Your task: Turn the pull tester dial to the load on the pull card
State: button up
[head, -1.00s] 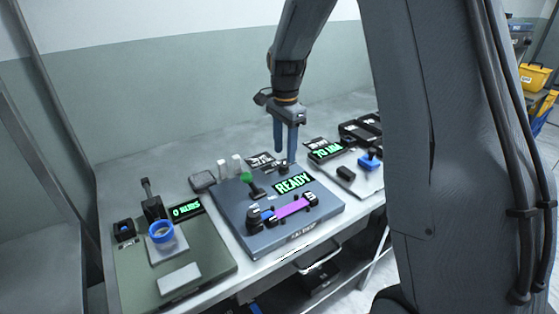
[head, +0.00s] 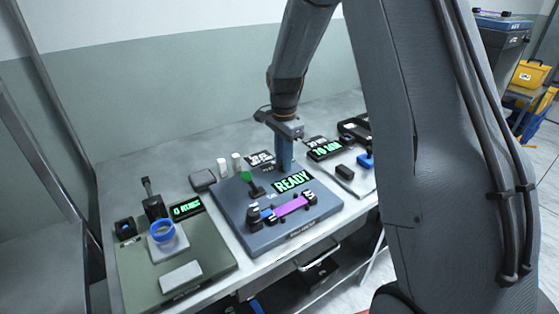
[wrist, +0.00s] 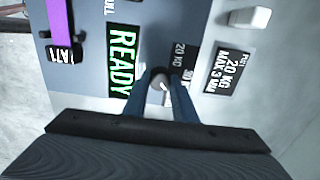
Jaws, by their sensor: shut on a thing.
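The pull tester (head: 320,212) is a blue-grey plate holding a purple strap (head: 290,206) in clamps. Its display (head: 292,181) reads READY in green. My gripper (head: 285,167) points down at the plate's back edge, just behind the display. In the wrist view, its blue fingers are shut on the small dark dial (wrist: 158,86), which shows a pale pointer mark. A black label (wrist: 179,55) beside the dial reads 20 KG; more text by it is partly hidden. The pull card (wrist: 230,71) reads 20 KG, MAX 3 MM. It also shows behind the tester in the head view (head: 259,158).
A green lever knob (head: 246,176) stands left of my gripper on the tester. A green-grey station (head: 140,272) with a blue ring (head: 161,230) is at left. Another station with a green display (head: 325,149) is close at right.

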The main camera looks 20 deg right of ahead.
jog(key=shift+s+a, duration=0.2)
jog(key=shift+a, duration=0.05)
jog(key=shift+d+f+n, duration=0.1)
jog(key=shift+d+n, duration=0.2)
jog(key=shift+d, duration=0.2)
jog(key=shift+s+a+f+n, duration=0.1)
jog(key=shift+s+a+n, duration=0.05)
jog(key=shift+n, duration=0.65)
dwell(0.9)
jog(key=o, duration=1)
jog(key=shift+o, duration=0.2)
jog(key=shift+r+b, duration=0.75)
jog(key=shift+r, duration=3.3)
